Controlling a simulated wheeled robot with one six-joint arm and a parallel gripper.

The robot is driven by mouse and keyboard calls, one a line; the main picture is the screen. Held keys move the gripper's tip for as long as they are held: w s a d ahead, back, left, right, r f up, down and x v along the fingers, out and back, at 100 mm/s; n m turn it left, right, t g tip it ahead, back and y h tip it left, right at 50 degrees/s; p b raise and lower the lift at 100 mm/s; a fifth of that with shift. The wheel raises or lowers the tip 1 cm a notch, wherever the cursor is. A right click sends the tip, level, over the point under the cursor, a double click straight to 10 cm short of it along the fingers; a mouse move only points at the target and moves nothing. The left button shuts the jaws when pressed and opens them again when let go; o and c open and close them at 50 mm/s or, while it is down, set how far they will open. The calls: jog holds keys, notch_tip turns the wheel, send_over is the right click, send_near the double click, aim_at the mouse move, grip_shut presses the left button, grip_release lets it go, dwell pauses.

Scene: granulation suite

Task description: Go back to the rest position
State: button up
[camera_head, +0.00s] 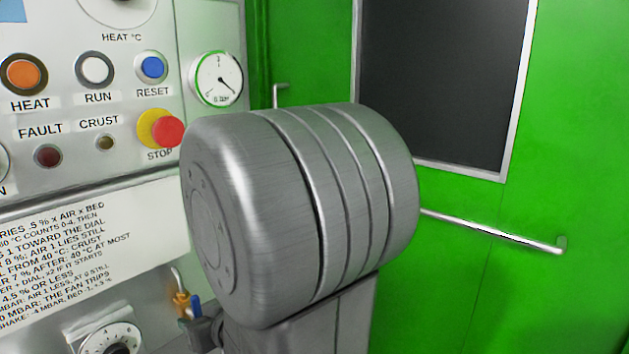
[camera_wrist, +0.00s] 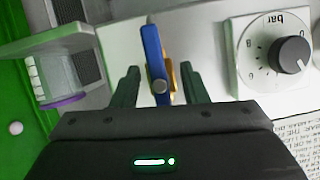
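My gripper (camera_wrist: 159,70) is in the wrist view, its two dark fingers spread apart. A small valve with a blue lever (camera_wrist: 154,52) and a brass body (camera_wrist: 170,80) shows between the fingers, with gaps on both sides. I cannot tell how far ahead of the fingertips it is. In the head view the blue lever (camera_head: 196,306) and brass body (camera_head: 181,301) are low on the panel.
A bar dial with a dark knob (camera_wrist: 291,54) is close right of the fingers. The control panel (camera_head: 120,70) has buttons, a red stop button (camera_head: 167,132) and a pressure gauge (camera_head: 217,79). A green door (camera_head: 570,100) with a rail handle (camera_head: 490,230) stands at right.

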jog(key=m+g+y+p, duration=0.1)
jog(key=m+p, duration=0.1)
jog(key=p, duration=0.1)
jog(key=shift+m, duration=0.3)
jog(key=shift+m+g+y+p, duration=0.65)
jog(key=shift+m+y, duration=0.35)
jog(key=shift+m, duration=0.4)
